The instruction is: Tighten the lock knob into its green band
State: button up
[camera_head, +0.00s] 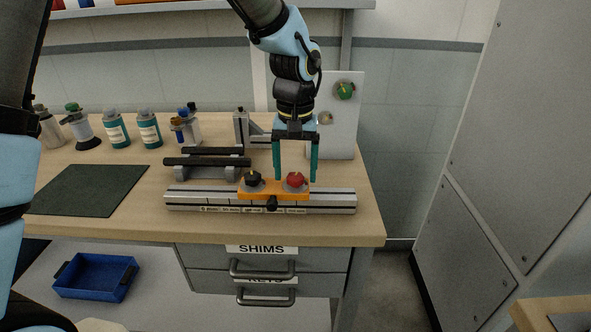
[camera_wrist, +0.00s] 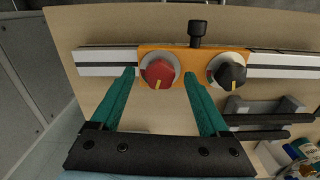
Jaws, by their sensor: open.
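An orange carriage (camera_head: 275,190) sits on a silver rail (camera_head: 335,202) at the bench front. It bears a red knob (camera_head: 295,180) and a black knob (camera_head: 252,179), both with yellow pointer marks, and a small black knob (camera_head: 272,203) in front. I cannot tell which is the lock knob. In the wrist view, green and red show on the dial beside the black knob (camera_wrist: 231,74); a band around the red knob (camera_wrist: 159,73) is not clear. My gripper (camera_head: 295,179) points down, open, its teal fingers either side of the red knob. Contact is not visible.
Black bars on a grey stand (camera_head: 205,163) lie left of my gripper. Several bottles (camera_head: 148,128) and a dark mat (camera_head: 90,190) are further left. Bare bench (camera_head: 140,215) is free at the front left.

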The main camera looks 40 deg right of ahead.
aim_at(295, 176)
notch_tip(295, 176, up, 11)
jog(key=b, duration=0.2)
jog(key=shift+f, duration=0.15)
notch_tip(295, 176, down, 11)
jog(key=m+p, duration=0.3)
jog(key=m, duration=0.6)
jog(key=shift+p, duration=0.4)
grip_shut()
dwell(0.6)
